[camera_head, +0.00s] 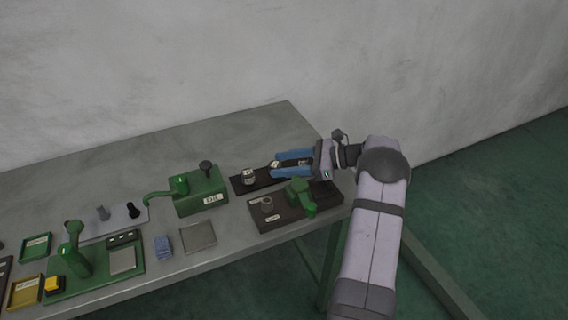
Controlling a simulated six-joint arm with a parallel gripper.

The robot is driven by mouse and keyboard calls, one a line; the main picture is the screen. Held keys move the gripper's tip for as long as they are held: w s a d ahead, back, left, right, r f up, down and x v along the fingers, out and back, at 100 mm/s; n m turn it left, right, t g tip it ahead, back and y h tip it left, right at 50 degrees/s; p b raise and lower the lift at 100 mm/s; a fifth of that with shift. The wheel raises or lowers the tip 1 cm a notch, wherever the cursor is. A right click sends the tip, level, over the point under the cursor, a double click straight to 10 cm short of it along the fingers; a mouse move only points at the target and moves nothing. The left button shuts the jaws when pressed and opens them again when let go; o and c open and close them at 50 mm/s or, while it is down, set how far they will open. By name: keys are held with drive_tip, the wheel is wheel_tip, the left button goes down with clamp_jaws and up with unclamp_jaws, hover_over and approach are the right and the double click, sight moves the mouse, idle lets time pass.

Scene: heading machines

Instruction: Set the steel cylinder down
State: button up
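My gripper (274,165) reaches in from the right, its two blue fingers pointing left over the far part of a dark mat. The fingers stand apart. A small pale patch shows between their tips, too small to tell whether it is a held part or something on the mat. A short, light metal cylinder (248,177) stands upright on the left end of that dark mat (238,188), just left of the fingertips and apart from them. I cannot tell which one is the steel cylinder.
A dark brown base (285,218) with a green tool (301,194) and a grey ring-like part (266,204) lies just in front of my gripper. A green machine (201,192) with a curved handle stands to the left. The back of the table (190,146) is clear.

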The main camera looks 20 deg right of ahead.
drive_tip(key=shift+r, duration=0.1)
drive_tip(key=shift+d, duration=0.15)
drive_tip(key=b+v, duration=0.2)
drive_tip(key=v, duration=1)
drive_tip(key=shift+r, duration=0.15)
drive_tip(key=s+a+r+n+g+h+p, duration=0.25)
drive_tip(key=a+n, duration=0.25)
drive_tip(key=a, duration=0.3)
drive_tip(key=s+a+r+n+g+h+p, duration=0.15)
drive_tip(key=a+n+p, duration=0.25)
drive_tip(key=a, duration=0.5)
drive_tip(key=s+a+r+n+g+h+p, duration=0.1)
drive_tip(key=a+n+g+p, duration=0.2)
drive_tip(key=a+n, duration=0.35)
drive_tip(key=s+f+n+h, duration=0.2)
drive_tip(key=s+n+h, duration=0.1)
drive_tip(key=s, duration=0.6)
drive_tip(key=s+f+n+g+h+p, duration=0.1)
drive_tip(key=s+f+n+h, duration=0.2)
drive_tip(key=s+n, duration=0.3)
drive_tip(key=s+a+h, duration=0.1)
drive_tip(key=s, duration=0.3)
drive_tip(key=shift+s+p, duration=0.3)
